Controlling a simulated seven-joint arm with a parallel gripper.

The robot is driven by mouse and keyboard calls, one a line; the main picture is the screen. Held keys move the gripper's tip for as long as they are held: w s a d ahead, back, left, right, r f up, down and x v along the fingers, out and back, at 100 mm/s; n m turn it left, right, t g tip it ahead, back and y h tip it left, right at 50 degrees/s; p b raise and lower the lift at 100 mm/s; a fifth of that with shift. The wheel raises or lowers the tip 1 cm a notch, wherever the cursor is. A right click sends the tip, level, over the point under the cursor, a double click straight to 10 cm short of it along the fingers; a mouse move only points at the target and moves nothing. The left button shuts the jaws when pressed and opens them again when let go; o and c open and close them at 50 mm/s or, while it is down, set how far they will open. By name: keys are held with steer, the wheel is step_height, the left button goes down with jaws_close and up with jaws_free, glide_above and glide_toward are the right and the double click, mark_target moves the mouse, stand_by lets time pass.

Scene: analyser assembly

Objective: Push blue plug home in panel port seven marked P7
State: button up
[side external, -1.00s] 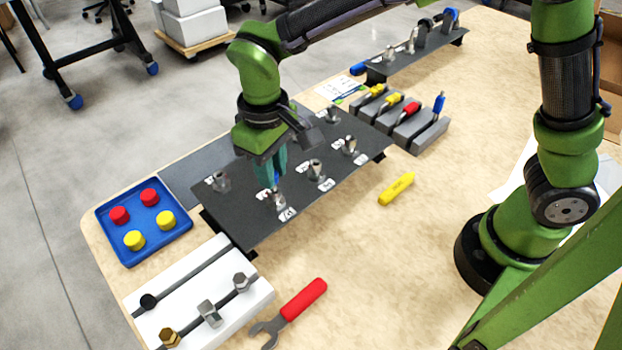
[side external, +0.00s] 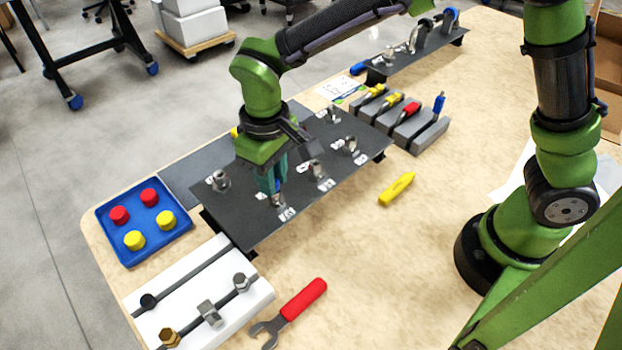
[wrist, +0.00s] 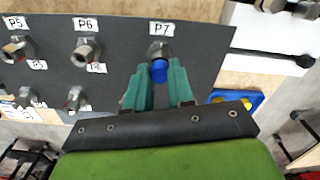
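The blue plug (wrist: 159,72) is between my gripper's teal fingers (wrist: 160,78) in the wrist view, with a finger against each side. Its far end meets port P7 (wrist: 160,50), a metal socket below the "P7" label (wrist: 161,29). The plug looks roughly in line with the socket; how deep it sits cannot be told. In the side view my gripper (side external: 272,183) points down at the same port (side external: 278,201) on the dark panel (side external: 245,225); the fingers mostly hide the plug there.
Ports P5 (wrist: 18,48) and P6 (wrist: 87,52) stand beside P7. A blue tray (side external: 180,238) with red and yellow pieces and a white bolt block (side external: 258,292) lie near the panel. A yellow marker (side external: 397,189) and red-handled wrench (side external: 304,299) lie on the table.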

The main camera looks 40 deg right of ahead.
steer(key=o, duration=0.5)
steer(key=shift+r, duration=0.1)
step_height(320, 180, up, 17)
stand_by(0.3)
